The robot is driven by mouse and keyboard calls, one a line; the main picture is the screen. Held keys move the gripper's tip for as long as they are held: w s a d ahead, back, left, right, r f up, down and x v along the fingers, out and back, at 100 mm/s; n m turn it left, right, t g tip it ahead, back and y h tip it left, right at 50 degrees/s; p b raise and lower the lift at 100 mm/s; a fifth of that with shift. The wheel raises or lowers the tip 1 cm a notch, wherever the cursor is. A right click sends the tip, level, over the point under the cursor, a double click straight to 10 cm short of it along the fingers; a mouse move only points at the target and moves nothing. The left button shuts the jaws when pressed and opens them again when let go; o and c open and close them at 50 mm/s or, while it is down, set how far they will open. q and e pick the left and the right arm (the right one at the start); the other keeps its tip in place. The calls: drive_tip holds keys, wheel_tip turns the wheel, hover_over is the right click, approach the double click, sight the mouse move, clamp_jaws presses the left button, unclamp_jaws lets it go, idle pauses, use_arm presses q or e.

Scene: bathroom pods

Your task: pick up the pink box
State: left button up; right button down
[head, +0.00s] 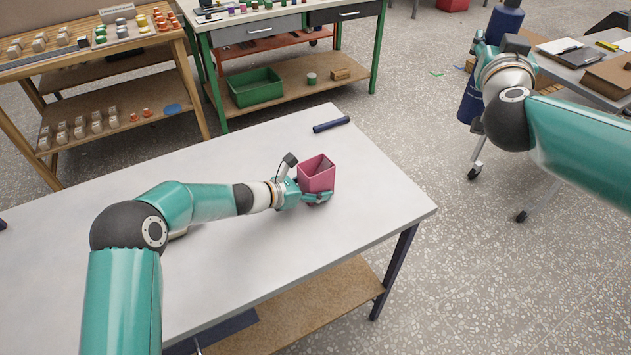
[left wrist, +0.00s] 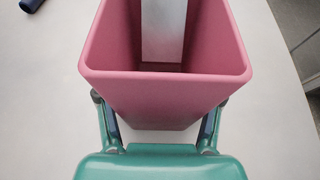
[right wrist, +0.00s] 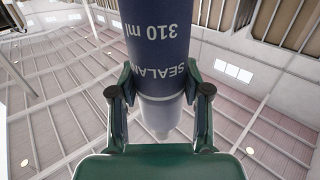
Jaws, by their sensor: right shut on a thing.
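The pink box (head: 316,174) is an open-topped, tapered container standing upright on the white table (head: 270,250). My left gripper (head: 317,197) is low at the box with its fingers apart, one on each side. A pale grey strip shows inside. My right gripper (right wrist: 158,100) is shut on a dark blue sealant cartridge (right wrist: 157,45), held off to the right, clear of the table.
A dark blue bar (head: 331,125) lies on the table behind the box. A green-legged workbench (head: 290,84) with a green bin (head: 255,88) stands behind. A wooden shelf unit (head: 110,85) is at back left. A grey cart (head: 585,70) is at the right.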

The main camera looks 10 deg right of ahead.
sight(316, 159)
use_arm(q)
drive_tip(key=c, duration=0.3)
use_arm(e)
drive_tip(key=shift+r, duration=0.1)
use_arm(q)
drive_tip(key=shift+c, duration=0.2)
drive_tip(key=shift+r, duration=0.1)
wheel_tip(316, 159, up, 10)
drive_tip(key=shift+f, duration=0.1)
use_arm(e)
drive_tip(key=shift+f, duration=0.2)
use_arm(q)
drive_tip(key=shift+f+b, duration=0.1)
drive_tip(key=shift+b, duration=0.2)
use_arm(e)
drive_tip(key=shift+f, duration=0.1)
